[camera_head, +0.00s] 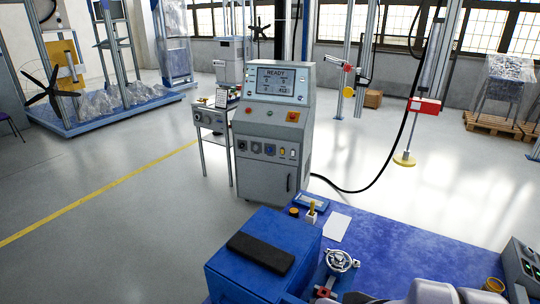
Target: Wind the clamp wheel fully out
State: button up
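A second, smaller dark spoked wheel (260,29) shows at the top centre, behind the console. No gripper fingers can be made out. Pale rounded parts, likely my own arm, show at the bottom edge, well apart from both wheels.
A grey console (274,135) reading READY stands mid-floor beside a small table (215,130). A black cable runs right from it. A blue surface (400,250) with a black pad (262,252) and a white sheet (336,227) fills the foreground. Floor at left is clear.

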aim_at(339, 260)
jog(key=i+j+z, duration=0.35)
jog(key=j+z, duration=0.2)
jog(key=j, duration=0.15)
jog(key=i+j+z, duration=0.25)
jog(key=k+j, duration=0.1)
